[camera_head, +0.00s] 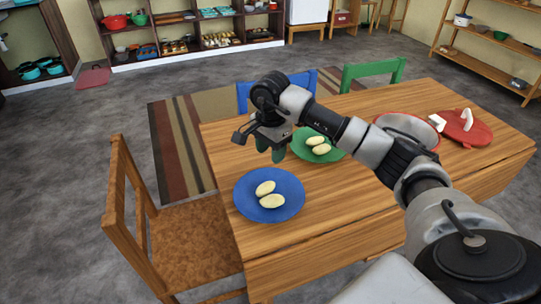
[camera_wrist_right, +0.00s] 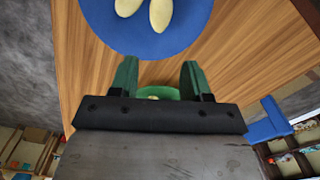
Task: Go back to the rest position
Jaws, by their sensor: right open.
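My right gripper (camera_head: 271,152) reaches across the table from the right and hangs above it, between the blue plate and the green plate. Its green fingers are apart and empty in the right wrist view (camera_wrist_right: 160,78). The blue plate (camera_head: 245,208) holds two pale oval items (camera_head: 271,201); it also shows in the right wrist view (camera_wrist_right: 110,35). The green plate (camera_head: 302,153) holds two more pale oval items (camera_head: 319,144) and is partly hidden behind my right arm. My left gripper is not in view.
A wooden chair (camera_head: 185,240) stands at the near left. Blue (camera_head: 303,82) and green (camera_head: 374,70) chairs stand behind. Shelves line the far wall.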

